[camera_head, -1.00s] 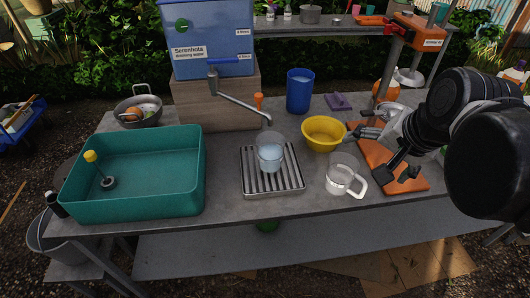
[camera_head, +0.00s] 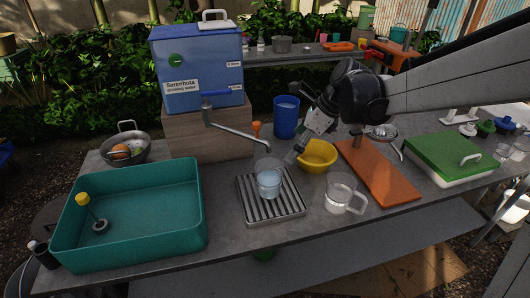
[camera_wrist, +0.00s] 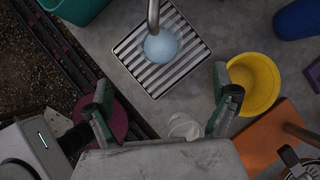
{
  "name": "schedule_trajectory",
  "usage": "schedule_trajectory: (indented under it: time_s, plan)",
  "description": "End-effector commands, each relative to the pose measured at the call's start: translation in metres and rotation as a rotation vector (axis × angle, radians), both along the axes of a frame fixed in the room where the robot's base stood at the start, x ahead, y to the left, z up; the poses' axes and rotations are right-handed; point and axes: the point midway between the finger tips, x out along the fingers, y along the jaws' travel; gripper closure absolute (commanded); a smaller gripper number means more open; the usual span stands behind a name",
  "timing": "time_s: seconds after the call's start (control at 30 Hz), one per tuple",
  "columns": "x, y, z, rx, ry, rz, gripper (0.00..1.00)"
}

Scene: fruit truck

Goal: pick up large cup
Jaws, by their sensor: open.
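A clear cup (camera_head: 269,184) with water in its lower part stands upright on a ribbed metal drip tray (camera_head: 285,217) below the tap. The wrist view shows this cup (camera_wrist: 161,46) from above, under the tap spout. A clear mug (camera_head: 339,190) with a handle stands to the right of the tray. In the wrist view the mug (camera_wrist: 183,126) is partly hidden by my gripper's body. I cannot tell which one is called the large cup. My gripper (camera_head: 291,156) is open and empty, above the table near the yellow bowl, behind and right of the tray cup.
A yellow bowl (camera_head: 316,157) and an orange board (camera_head: 385,180) lie to the right. A blue cup (camera_head: 285,117) stands behind. The tap (camera_head: 238,132) reaches over the tray from the blue water tank (camera_head: 195,70). A teal basin (camera_head: 130,250) is at the left.

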Motion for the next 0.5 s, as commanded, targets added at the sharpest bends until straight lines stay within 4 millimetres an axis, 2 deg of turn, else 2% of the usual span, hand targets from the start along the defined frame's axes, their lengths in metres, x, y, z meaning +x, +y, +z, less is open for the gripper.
schedule_trajectory:
  time_s: [0.23, 0.5]
  plan:
    - [0.008, 0.010, -0.017, 0.020, 0.033, -0.035, 0.07]
    - [0.016, 0.033, -0.059, 0.019, 0.031, -0.033, 0.07]
